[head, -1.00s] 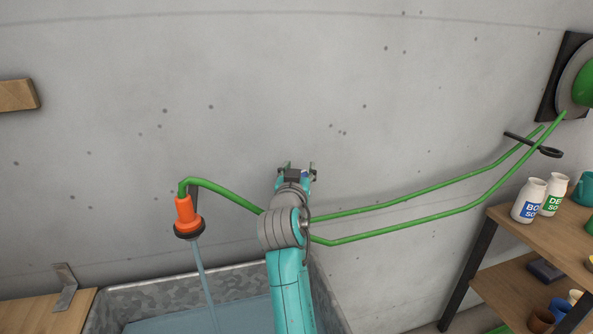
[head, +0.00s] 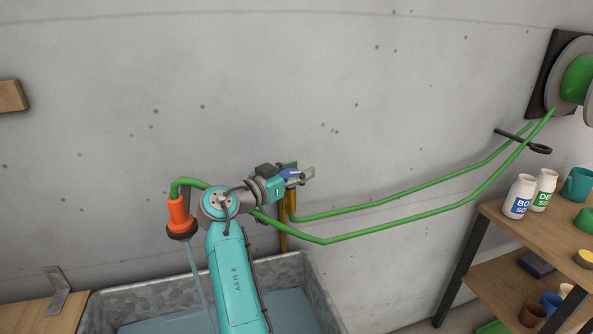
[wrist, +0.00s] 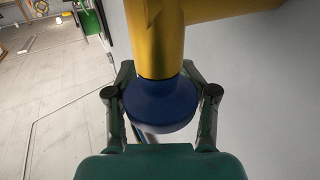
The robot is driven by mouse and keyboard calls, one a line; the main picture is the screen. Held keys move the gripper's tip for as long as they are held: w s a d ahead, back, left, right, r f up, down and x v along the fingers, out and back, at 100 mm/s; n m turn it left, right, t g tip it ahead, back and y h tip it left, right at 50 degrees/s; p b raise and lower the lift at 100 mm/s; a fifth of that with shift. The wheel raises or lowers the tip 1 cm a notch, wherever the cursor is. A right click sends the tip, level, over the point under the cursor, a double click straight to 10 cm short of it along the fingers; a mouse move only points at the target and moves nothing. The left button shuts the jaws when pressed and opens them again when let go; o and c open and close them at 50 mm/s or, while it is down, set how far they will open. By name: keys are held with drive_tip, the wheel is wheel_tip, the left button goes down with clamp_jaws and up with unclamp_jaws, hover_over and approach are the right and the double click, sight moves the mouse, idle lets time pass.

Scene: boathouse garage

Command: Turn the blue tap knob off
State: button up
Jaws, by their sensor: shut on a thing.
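The blue tap knob (wrist: 158,105) sits at the end of the yellow tap body (wrist: 158,35) in the wrist view. My gripper (wrist: 160,92) has one finger on each side of the knob and is shut on it. In the head view my gripper (head: 300,174) is at the tap by the wall, and only a small bit of blue (head: 289,173) shows between its parts. The brass-yellow tap pipe (head: 284,232) runs down below it. Water (head: 199,275) streams from the orange hose nozzle (head: 180,216) into the trough.
A galvanized trough (head: 310,270) with water stands below my arm. A green hose (head: 400,217) runs along the wall to a reel (head: 566,70) at upper right. A shelf (head: 505,225) with bottles and cups stands at right. A wooden bench (head: 40,312) is at lower left.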

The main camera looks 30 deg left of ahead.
drive_tip(key=shift+s+f+m+h, duration=0.1)
drive_tip(key=shift+f+m+h, duration=0.1)
drive_tip(key=shift+m+h, duration=0.15)
idle(0.3)
drive_tip(key=o, duration=0.9)
drive_tip(key=shift+a, duration=0.1)
drive_tip(key=shift+o, duration=0.2)
drive_tip(key=shift+r, duration=0.1)
drive_tip(key=shift+r, duration=0.1)
wheel_tip(320, 180, up, 10)
drive_tip(key=shift+f, duration=0.1)
